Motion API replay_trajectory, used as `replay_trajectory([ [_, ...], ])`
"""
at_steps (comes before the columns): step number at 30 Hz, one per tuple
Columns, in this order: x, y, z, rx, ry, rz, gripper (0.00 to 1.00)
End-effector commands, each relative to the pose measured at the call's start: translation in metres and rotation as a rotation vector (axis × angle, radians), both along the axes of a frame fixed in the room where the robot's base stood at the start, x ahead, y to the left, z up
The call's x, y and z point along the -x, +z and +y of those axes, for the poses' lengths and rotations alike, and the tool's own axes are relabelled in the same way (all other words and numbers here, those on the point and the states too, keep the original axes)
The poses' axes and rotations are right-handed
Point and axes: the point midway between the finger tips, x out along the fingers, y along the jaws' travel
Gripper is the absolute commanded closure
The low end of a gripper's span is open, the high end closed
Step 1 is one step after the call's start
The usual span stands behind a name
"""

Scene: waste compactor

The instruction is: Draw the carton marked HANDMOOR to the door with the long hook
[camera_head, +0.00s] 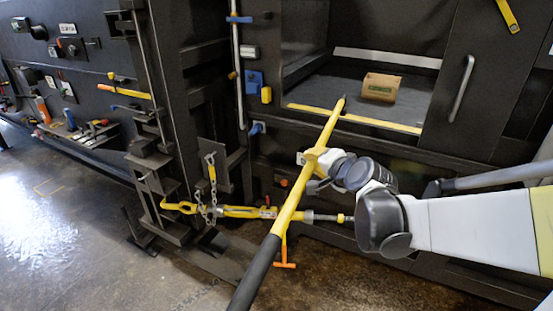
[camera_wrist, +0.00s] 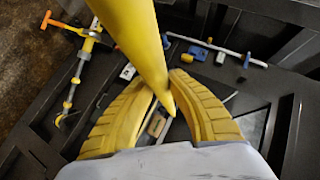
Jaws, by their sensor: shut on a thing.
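The carton (camera_head: 380,87) is a small brown box with a green mark too small to read. It sits on the dark floor inside the open chamber in the head view. The long hook is a yellow pole (camera_head: 325,135) with a black handle end (camera_head: 255,272). My gripper (camera_head: 312,160) is shut on the pole's yellow part. The pole slants up across the yellow-edged sill, its far tip left of the carton and apart from it in the picture. The hook's shape at the tip cannot be made out. In the wrist view my yellow fingers (camera_wrist: 165,100) flank the pole (camera_wrist: 140,40).
The chamber's yellow sill (camera_head: 355,119) crosses the opening. A dark door panel with a grey handle (camera_head: 462,88) stands at right. A yellow turnbuckle (camera_head: 240,211) and chain (camera_head: 211,180) hang below left. An orange T-handle (camera_head: 285,265) is near the pole. Floor at left is clear.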

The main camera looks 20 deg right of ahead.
Motion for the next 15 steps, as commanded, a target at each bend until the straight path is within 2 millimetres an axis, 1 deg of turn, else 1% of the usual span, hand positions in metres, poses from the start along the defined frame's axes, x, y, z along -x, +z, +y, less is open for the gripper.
replay_trajectory([
  [1, 0.000, 0.031, -0.007, -0.001, -0.018, -0.002, 1.00],
  [3, -0.001, 0.053, -0.015, 0.000, -0.040, -0.004, 1.00],
  [6, -0.002, 0.078, -0.025, 0.001, -0.066, -0.007, 1.00],
  [10, -0.002, 0.098, -0.033, 0.001, -0.088, -0.009, 1.00],
  [15, -0.002, 0.105, -0.037, 0.000, -0.099, -0.011, 1.00],
])
